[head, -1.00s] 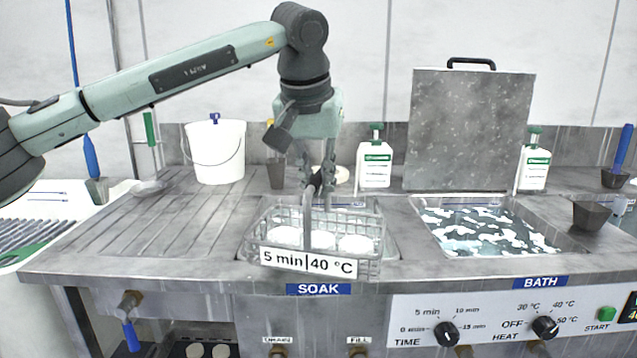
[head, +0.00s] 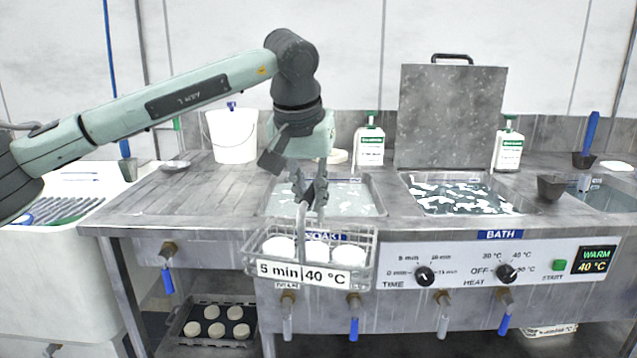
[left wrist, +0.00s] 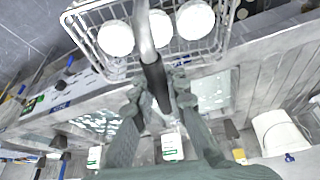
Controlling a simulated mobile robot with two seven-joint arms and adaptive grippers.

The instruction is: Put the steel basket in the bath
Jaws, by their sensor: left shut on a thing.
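The steel basket (head: 367,262) is a wire basket with round white pieces in it and a "5 min | 40 °C" tag on its front. My left gripper (head: 311,190) is shut on its upright handle. The basket hangs roughly level in front of the counter's front edge, partly covering the SOAK label; the left wrist view also shows the basket (left wrist: 88,48) beyond the fingers (left wrist: 155,95). The bath (head: 465,195) is an open basin right of the soak basin (head: 352,196), with white patches of foam on dark liquid. My right gripper is not in view.
The bath's grey lid (head: 450,115) stands upright behind it. White bottles (head: 369,147) (head: 508,150) flank the lid. A dark cup (head: 550,187) sits right of the bath. Knobs (head: 424,276) line the front panel, whose display (head: 593,260) reads WARM 40 °C. A white bucket (head: 231,135) stands left.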

